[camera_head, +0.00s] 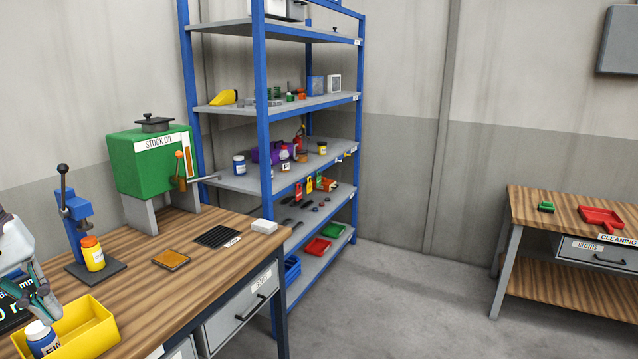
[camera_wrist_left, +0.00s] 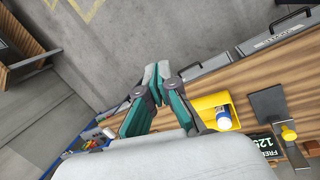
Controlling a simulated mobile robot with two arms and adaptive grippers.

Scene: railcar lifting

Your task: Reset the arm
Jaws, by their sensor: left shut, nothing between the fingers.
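My left gripper (camera_head: 46,304) comes in at the left edge of the head view, above the workbench and close to the yellow bin. In the left wrist view its green and grey fingers (camera_wrist_left: 157,82) meet at the tips, shut and empty. A yellow bin (camera_head: 96,327) stands on the bench, with a white bottle with a blue label (camera_head: 40,338) at its left end. The bin also shows in the left wrist view (camera_wrist_left: 208,101), with the bottle (camera_wrist_left: 223,118) in it. My right gripper is not in view.
The wooden bench (camera_head: 215,262) carries a blue press (camera_head: 76,215), a yellow bottle (camera_head: 92,253), a green oil tank (camera_head: 150,160) and a white block (camera_head: 264,226). A blue shelf rack (camera_head: 264,130) stands behind. A cleaning table (camera_head: 560,220) is at right. Open floor (camera_head: 400,300) lies between.

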